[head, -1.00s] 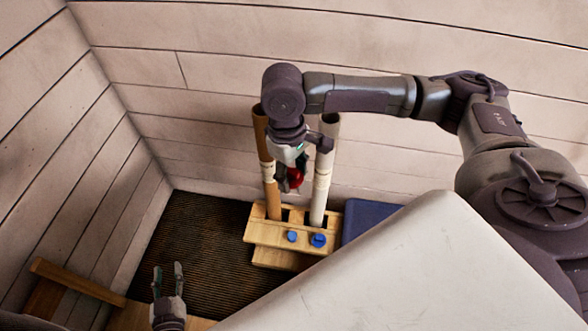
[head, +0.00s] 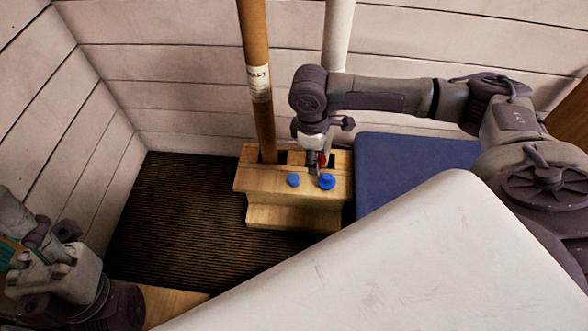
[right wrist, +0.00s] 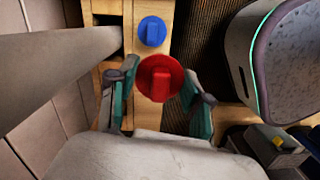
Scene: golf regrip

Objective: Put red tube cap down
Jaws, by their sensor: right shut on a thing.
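The red tube cap (right wrist: 160,78) shows in the right wrist view as a round disc with a raised grip bar. It sits between the fingers of my right gripper (right wrist: 158,88), which is shut on it. In the head view, my right gripper (head: 317,163) points down at the wooden rack (head: 290,217), close to its top and behind the blue caps. Only a sliver of red shows there, and I cannot tell whether the cap touches the wood. My left gripper (head: 45,260) is at the lower left, away from the rack; its fingers are unclear.
Two blue caps, a left one (head: 293,180) and a right one (head: 327,182), sit on the rack's front. A brown tube (head: 255,75) and a white tube (head: 338,35) stand upright behind. A blue surface (head: 410,175) lies right of the rack. Dark ribbed matting (head: 170,215) is clear.

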